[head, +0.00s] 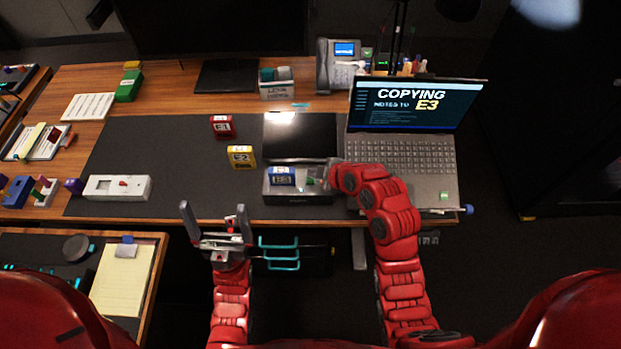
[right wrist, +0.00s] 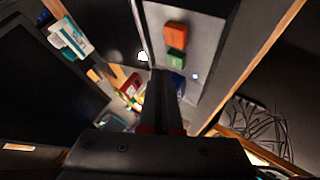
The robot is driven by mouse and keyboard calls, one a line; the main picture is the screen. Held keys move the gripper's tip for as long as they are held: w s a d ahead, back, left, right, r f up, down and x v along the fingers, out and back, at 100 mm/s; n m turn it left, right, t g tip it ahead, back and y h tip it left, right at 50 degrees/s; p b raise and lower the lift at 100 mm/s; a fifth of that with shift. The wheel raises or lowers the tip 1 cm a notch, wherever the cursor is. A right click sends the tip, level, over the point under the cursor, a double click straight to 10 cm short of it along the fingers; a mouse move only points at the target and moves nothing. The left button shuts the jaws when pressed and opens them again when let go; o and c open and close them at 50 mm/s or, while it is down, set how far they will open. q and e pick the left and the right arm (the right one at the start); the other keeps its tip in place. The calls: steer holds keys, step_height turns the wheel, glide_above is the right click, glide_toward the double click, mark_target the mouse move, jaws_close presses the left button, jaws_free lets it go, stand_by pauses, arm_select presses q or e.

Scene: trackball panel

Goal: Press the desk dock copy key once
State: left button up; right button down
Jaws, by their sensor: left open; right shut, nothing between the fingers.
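The desk dock (head: 298,197) is a grey box at the front of the dark desk mat, with a blue block marked E3 (head: 281,176) seated in its top left. A small green patch (head: 310,182) shows on its top to the right of the block. My right gripper (head: 329,175) is shut and empty at the dock's right end; my wrist partly hides that end, and I cannot tell whether the fingers touch a key. The shut fingers also show in the right wrist view (right wrist: 160,95). My left gripper (head: 216,222) is open and empty in front of the desk edge.
The laptop (head: 405,155) on the right reads "COPYING NOTES TO E3". Red E1 (head: 222,126) and yellow E2 (head: 240,156) blocks stand left of the dock. A dark flat pad (head: 300,138) lies behind it. A white device (head: 116,188) lies at left; the mat between is clear.

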mark_target(314, 182)
steer(key=shift+r, duration=0.1)
steer(key=shift+r+p, duration=0.3)
steer(key=shift+r, duration=2.1)
